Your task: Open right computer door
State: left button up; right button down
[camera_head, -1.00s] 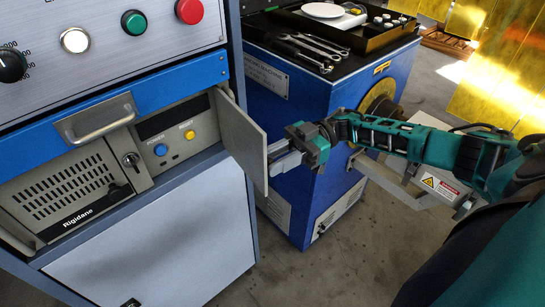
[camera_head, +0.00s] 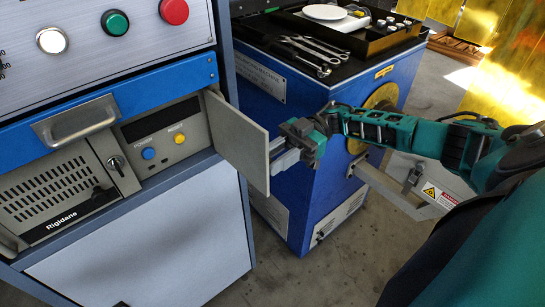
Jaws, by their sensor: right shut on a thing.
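The right computer door (camera_head: 236,139) is a flat grey panel. It stands swung out from the right side of the computer's front, hinged near the blue cabinet's right post. The recess behind it shows a dark display, a blue button (camera_head: 148,153) and a yellow button (camera_head: 180,139). My right gripper (camera_head: 279,156) reaches in from the right and is shut on the door's free outer edge. Its fingertips are partly hidden behind the panel. My left gripper is not in view.
The blue balancing machine (camera_head: 310,120) with wrenches and a black tray (camera_head: 365,40) stands close behind the door. Bare floor (camera_head: 350,260) lies below.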

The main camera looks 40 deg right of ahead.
jog(key=c, duration=0.9)
grip_release()
jog(key=shift+o, duration=0.2)
jog(key=shift+d+f, duration=0.1)
jog(key=shift+d, duration=0.4)
pick_arm(q)
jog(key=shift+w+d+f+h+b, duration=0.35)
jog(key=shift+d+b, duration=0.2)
jog(key=shift+b, duration=0.55)
pick_arm(e)
jog(key=d, duration=0.6)
jog(key=shift+w+d, duration=0.25)
jog(key=shift+w, duration=0.1)
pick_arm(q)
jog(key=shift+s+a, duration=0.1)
